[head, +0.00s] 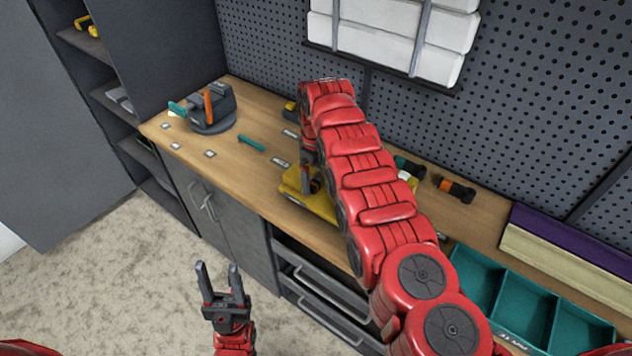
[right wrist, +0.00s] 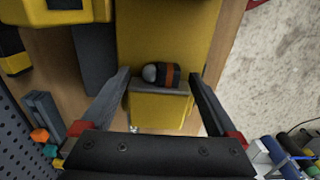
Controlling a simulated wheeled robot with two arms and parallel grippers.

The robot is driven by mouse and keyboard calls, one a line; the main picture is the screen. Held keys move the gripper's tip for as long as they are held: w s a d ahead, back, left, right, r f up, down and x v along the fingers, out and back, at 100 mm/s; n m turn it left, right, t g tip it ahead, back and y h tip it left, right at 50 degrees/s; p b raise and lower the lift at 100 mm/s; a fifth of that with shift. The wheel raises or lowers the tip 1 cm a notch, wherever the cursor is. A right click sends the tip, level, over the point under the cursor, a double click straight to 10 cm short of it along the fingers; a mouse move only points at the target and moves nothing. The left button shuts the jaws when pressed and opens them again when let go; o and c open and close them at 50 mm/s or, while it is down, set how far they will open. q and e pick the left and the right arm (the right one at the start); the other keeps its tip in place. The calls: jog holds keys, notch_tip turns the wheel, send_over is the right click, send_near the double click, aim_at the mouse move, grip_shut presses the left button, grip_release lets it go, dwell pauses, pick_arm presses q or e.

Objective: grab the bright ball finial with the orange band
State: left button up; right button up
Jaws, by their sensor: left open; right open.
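The ball finial (right wrist: 151,73) shows in the right wrist view as a light grey ball on a dark body with an orange band (right wrist: 169,75). It lies on its side in a dark slot of a yellow block (right wrist: 160,110). My right gripper (right wrist: 160,78) is open, with one finger on each side of the finial and gaps visible on both sides. In the head view the yellow block (head: 293,186) is partly hidden by my right arm, and the finial cannot be made out clearly. My left gripper (head: 218,268) is open and empty, over the floor in front of the bench.
The wooden bench (head: 240,172) carries a dark vise-like device (head: 210,108), a teal tool (head: 251,144) and a black-and-orange part (head: 456,189). Teal bins (head: 525,298) stand at the right. A pegboard (head: 540,90) rises behind. Drawers and cabinets are below.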

grip_shut()
dwell(0.4)
